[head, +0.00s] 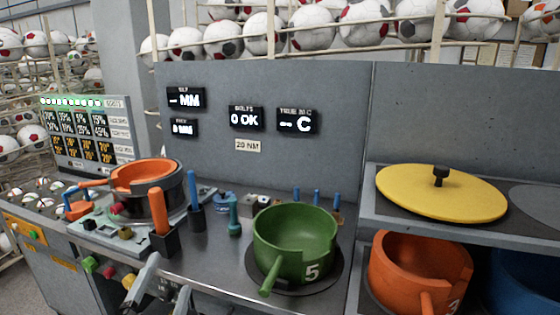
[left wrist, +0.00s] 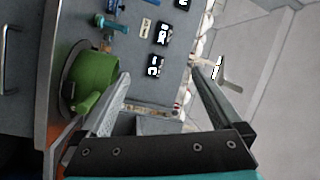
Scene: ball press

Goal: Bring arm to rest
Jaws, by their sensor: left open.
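My left gripper (head: 166,282) is low in the head view, at the front edge of the grey workbench (head: 205,262). In the left wrist view the two fingers of the left gripper (left wrist: 160,76) stand wide apart with nothing between them. The green pot (head: 295,238) marked 5 sits on a dark round plate to the right of the gripper, apart from it. The same green pot (left wrist: 92,84) shows left of the fingers in the left wrist view. My right gripper is in neither view.
An orange-handled tool (head: 160,207) stands in a dark holder just behind the gripper. An orange ring-like pot (head: 143,175) is on a press at left. A yellow lid (head: 440,192) lies on the right shelf, above an orange pot (head: 412,270).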

